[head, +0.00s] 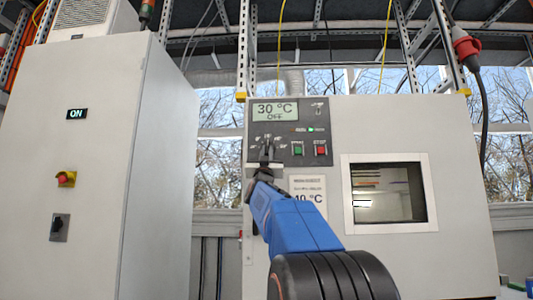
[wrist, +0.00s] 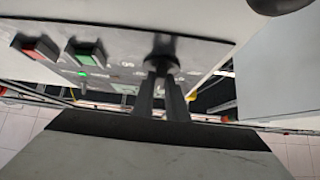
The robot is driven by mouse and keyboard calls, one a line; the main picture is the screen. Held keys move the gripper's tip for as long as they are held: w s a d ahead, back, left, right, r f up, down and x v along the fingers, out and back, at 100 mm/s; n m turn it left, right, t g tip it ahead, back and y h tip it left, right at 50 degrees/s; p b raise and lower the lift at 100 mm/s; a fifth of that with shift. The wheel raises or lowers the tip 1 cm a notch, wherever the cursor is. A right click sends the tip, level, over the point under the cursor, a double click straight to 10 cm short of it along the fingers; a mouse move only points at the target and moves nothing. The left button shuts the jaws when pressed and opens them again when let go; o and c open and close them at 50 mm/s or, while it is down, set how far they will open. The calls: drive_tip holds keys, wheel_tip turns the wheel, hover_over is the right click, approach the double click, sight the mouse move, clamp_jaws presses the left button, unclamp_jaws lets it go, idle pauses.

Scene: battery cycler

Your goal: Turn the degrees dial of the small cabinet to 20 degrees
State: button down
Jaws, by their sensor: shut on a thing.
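The small cabinet (head: 465,235) stands on the right, with a dark control panel (head: 262,128) at its upper left. The panel's display (head: 275,111) reads 30 °C and OFF. My gripper (head: 266,158) is at the lower left of the panel, in front of the degrees dial. In the wrist view my gripper's two fingers (wrist: 162,88) reach the dark round dial (wrist: 161,62) and are shut on it. The dial's pointer cannot be made out, as the fingers cover much of it.
Right of the dial are a green button (head: 298,149) and a red button (head: 320,149). Below the panel is a paper label (head: 309,186), partly hidden by my arm. A window (head: 388,193) is at its right. A tall cabinet (head: 85,200) stands at left.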

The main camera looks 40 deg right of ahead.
drive_tip(key=shift+n+t+y, duration=0.3)
drive_tip(key=shift+n+t, duration=0.1)
drive_tip(key=shift+n, duration=0.1)
drive_tip(key=c, duration=1.8)
unclamp_jaws()
drive_tip(key=shift+o, duration=0.2)
drive_tip(key=v, duration=1.7)
drive_tip(key=shift+a+f, duration=0.15)
